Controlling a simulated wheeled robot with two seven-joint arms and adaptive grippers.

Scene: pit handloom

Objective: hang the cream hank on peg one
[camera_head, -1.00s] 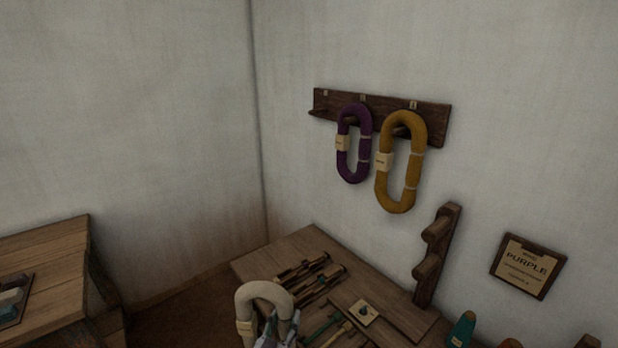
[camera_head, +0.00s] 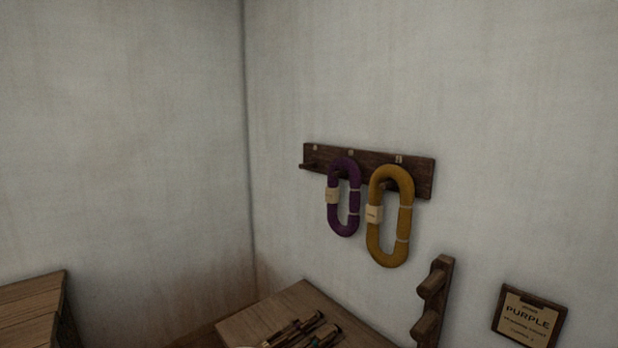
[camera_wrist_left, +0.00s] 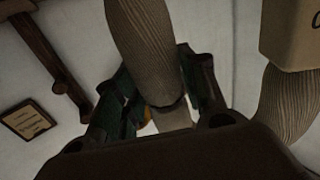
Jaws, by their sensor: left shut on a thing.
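The cream hank (camera_wrist_left: 145,40) fills the left wrist view, with its pale paper label (camera_wrist_left: 290,35) at the right. My left gripper (camera_wrist_left: 155,100) is shut on one strand of it. Neither shows clearly in the head view. The dark wooden peg rail (camera_head: 425,179) is on the right-hand wall. Its leftmost peg (camera_head: 308,167) is bare; the number tags are too small to read. A purple hank (camera_head: 354,200) hangs from the middle peg and a mustard hank (camera_head: 405,217) from the right one. My right gripper is in neither view.
A wooden bench (camera_head: 300,300) with several tools (camera_head: 305,330) stands below the rail. A wooden bracket (camera_head: 433,300) with pegs and a framed PURPLE sign (camera_head: 527,318) are on the wall at right. Another table (camera_head: 35,310) is at lower left. The wall around the bare peg is clear.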

